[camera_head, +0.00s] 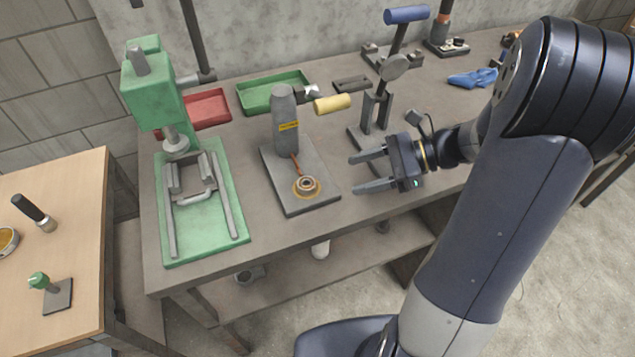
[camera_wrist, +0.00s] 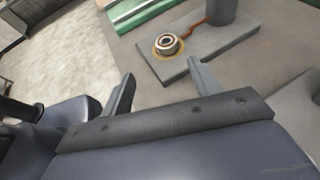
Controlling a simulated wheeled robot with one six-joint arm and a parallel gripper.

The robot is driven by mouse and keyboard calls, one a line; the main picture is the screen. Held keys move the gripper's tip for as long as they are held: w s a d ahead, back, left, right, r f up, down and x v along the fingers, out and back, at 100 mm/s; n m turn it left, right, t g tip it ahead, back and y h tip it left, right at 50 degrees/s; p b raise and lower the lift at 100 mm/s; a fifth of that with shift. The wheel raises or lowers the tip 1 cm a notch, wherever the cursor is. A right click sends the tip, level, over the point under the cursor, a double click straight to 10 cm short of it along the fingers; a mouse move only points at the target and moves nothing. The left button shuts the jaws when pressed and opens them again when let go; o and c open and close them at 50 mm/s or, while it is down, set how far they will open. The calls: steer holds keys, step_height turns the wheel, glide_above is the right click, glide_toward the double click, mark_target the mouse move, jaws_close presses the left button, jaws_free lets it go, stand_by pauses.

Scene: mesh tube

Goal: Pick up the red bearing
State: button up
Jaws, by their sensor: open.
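A small ring-shaped bearing (camera_head: 306,184) lies on a flat grey plate (camera_head: 318,201) at the middle of the workbench. It looks metallic with a brownish-orange ring around its base; no clear red shows on it. A reddish-brown arm runs from a grey upright body (camera_head: 286,121) down to it. In the wrist view the bearing (camera_wrist: 167,44) lies ahead, between the lines of the two fingers. My gripper (camera_head: 356,174) is open and empty, to the right of the bearing and apart from it. Its fingers point left toward the plate.
A green press (camera_head: 154,90) with a green base tray stands at the left. A red tray (camera_head: 208,108), a green tray (camera_head: 262,94) and a yellow cylinder (camera_head: 332,104) lie behind. A grey stand (camera_head: 377,108) is close behind my gripper. A wooden table (camera_head: 75,215) is at far left.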

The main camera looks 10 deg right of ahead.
steer(key=shift+w+a+f, duration=0.1)
steer(key=shift+w+f, duration=0.1)
steer(key=shift+w, duration=0.05)
glide_toward(302, 183)
steer(key=shift+s+a+f, duration=0.3)
steer(key=shift+a+f, duration=0.3)
steer(key=shift+f, duration=0.05)
steer(key=shift+w+x, duration=0.15)
steer(key=shift+x, duration=1.3)
steer(key=shift+w+x, duration=0.2)
steer(key=shift+x, duration=1.2)
steer(key=shift+r, duration=0.1)
steer(key=shift+c, duration=0.3)
steer(key=c, duration=1.1)
steer(key=shift+r, duration=0.2)
